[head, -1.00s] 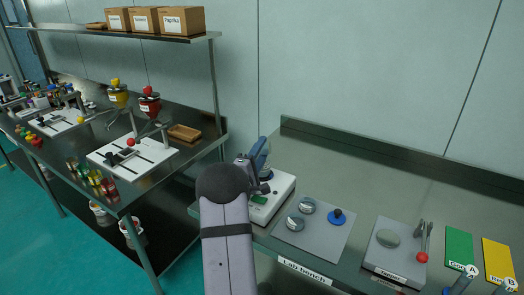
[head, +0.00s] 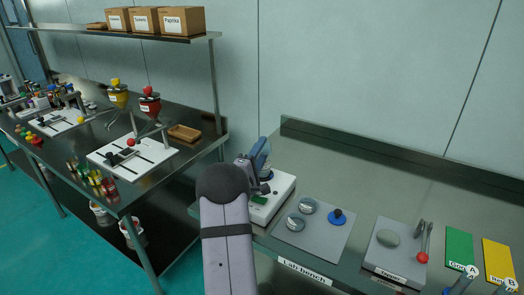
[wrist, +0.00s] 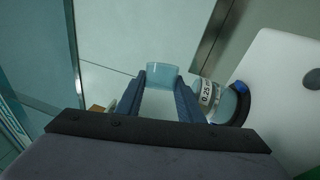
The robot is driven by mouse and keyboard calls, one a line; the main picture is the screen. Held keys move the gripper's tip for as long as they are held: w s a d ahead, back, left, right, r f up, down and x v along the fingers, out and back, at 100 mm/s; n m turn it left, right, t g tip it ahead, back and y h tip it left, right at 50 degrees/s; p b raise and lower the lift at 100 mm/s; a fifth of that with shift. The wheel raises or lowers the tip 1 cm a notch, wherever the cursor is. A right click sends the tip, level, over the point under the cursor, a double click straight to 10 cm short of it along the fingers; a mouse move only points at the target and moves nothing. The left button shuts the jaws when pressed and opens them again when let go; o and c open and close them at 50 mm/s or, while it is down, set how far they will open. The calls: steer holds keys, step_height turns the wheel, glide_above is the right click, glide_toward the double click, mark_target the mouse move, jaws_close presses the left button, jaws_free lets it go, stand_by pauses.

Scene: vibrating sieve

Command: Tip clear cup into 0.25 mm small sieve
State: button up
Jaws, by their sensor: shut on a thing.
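My gripper (wrist: 160,90) is shut on the clear cup (wrist: 163,75), a bluish see-through cup held between the fingertips in the wrist view. The 0.25 mm small sieve (wrist: 207,93), with a white label, is just right of the fingers in that view and stands on the white machine (wrist: 275,75). The wrist view is rolled relative to the sieve's label, so cup and gripper are turned over sideways beside it. In the head view my gripper (head: 248,167) is over the white machine (head: 280,190). My arm hides part of the machine. I cannot tell what is in the cup.
Right of the machine, a grey pad (head: 325,237) holds two round metal pieces (head: 309,205) and a blue-knobbed piece (head: 337,217). Further right is a grey device (head: 385,258) with a red-balled lever. A dark shelf table (head: 190,160) stands to the left. The bench back is clear.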

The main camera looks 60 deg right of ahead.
mark_target(269, 144)
steer(key=shift+r+m+p, duration=0.25)
steer(key=shift+m+p, duration=0.15)
steer(key=shift+p, duration=0.85)
steer(key=shift+s+f+m+p, duration=0.1)
steer(key=shift+f+m+p, duration=0.2)
steer(key=shift+p, duration=0.1)
steer(key=shift+r+y, duration=0.1)
steer(key=shift+y, duration=0.2)
